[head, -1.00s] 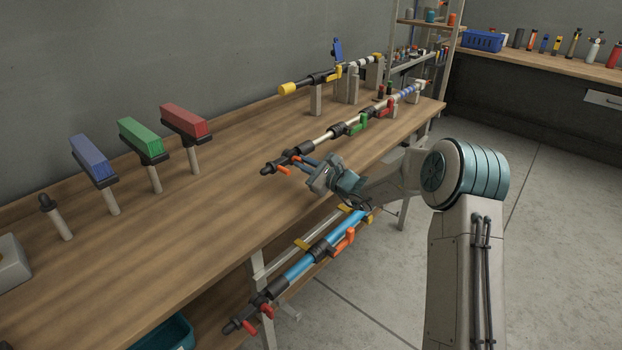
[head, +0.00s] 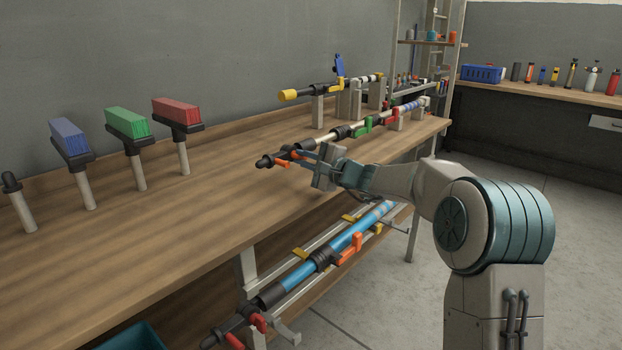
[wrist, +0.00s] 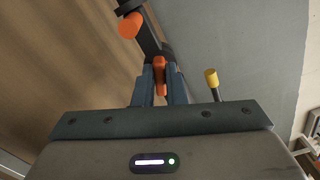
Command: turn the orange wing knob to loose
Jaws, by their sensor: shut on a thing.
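An orange wing knob (wrist: 160,72) sits between the two fingers of my gripper (wrist: 160,88) in the wrist view. My gripper is shut on it, and the fingers hide part of its sides. In the head view my gripper (head: 304,157) is at the near end of a pale hose wand (head: 312,143), over the bench's front part, and the knob there is small and partly covered. An orange cylindrical grip (wrist: 130,25) sticks out beside the knob, on the dark nozzle (head: 264,161). It also shows in the head view (head: 281,163).
The wooden bench (head: 190,215) is mostly clear at left. Blue, green and red blocks (head: 126,122) stand on posts behind. A yellow-tipped wand (head: 290,95) lies farther back. A blue wand (head: 300,273) with orange and red handles is below the bench edge. A yellow-tipped peg (wrist: 211,78) is right of my fingers.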

